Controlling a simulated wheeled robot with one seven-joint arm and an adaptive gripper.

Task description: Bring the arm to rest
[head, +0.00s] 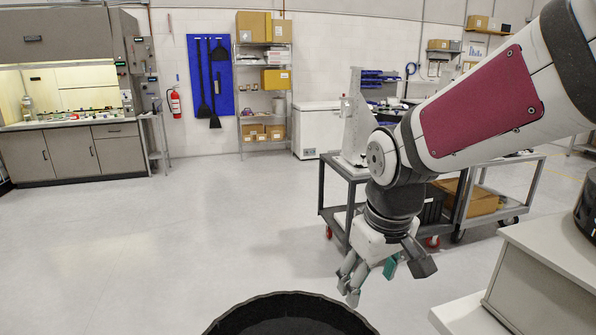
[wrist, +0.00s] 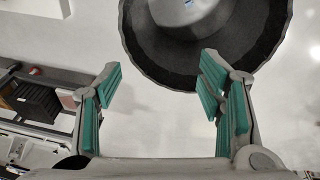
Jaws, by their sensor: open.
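My gripper (head: 368,272) hangs from my bent arm on the right side of the head view, fingers pointing down. In the wrist view my gripper (wrist: 158,90) has its green-padded fingers spread wide apart, with nothing between them. My arm reaches in from the upper right and carries a dark red panel.
A black round rim (head: 290,305), part of a large round thing, shows at the bottom of the head view; it also shows in the wrist view (wrist: 150,62). A grey cart (head: 345,172) stands behind my gripper. A light grey block (head: 545,265) is at right. The left floor is clear.

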